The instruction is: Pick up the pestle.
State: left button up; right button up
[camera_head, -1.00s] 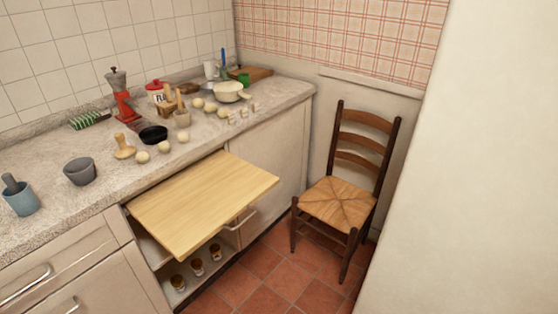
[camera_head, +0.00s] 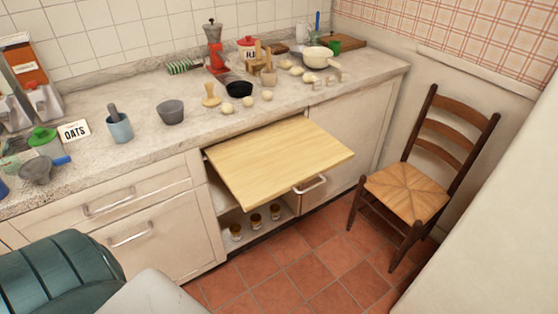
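A dark grey pestle (camera_head: 113,112) stands tilted in a blue-grey cup-shaped mortar (camera_head: 120,131) on the left part of the counter; its lower end is hidden inside. Farther right, a small wooden mortar (camera_head: 268,77) holds an upright wooden stick that also looks like a pestle. A pale wooden piece with a round base and knob (camera_head: 210,96) stands on the counter to the left of the black bowl. Neither of my grippers is in view.
The stone counter (camera_head: 150,90) holds a grey bowl (camera_head: 171,113), an OATS box (camera_head: 74,131) and a black bowl (camera_head: 239,89). A pulled-out wooden board (camera_head: 280,160) juts over the floor. A chair (camera_head: 408,190) stands right. A teal ribbed object (camera_head: 58,275) fills the lower left.

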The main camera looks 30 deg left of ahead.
aim_at(112, 107)
jog(key=u, duration=1.8)
jog(key=z, duration=0.3)
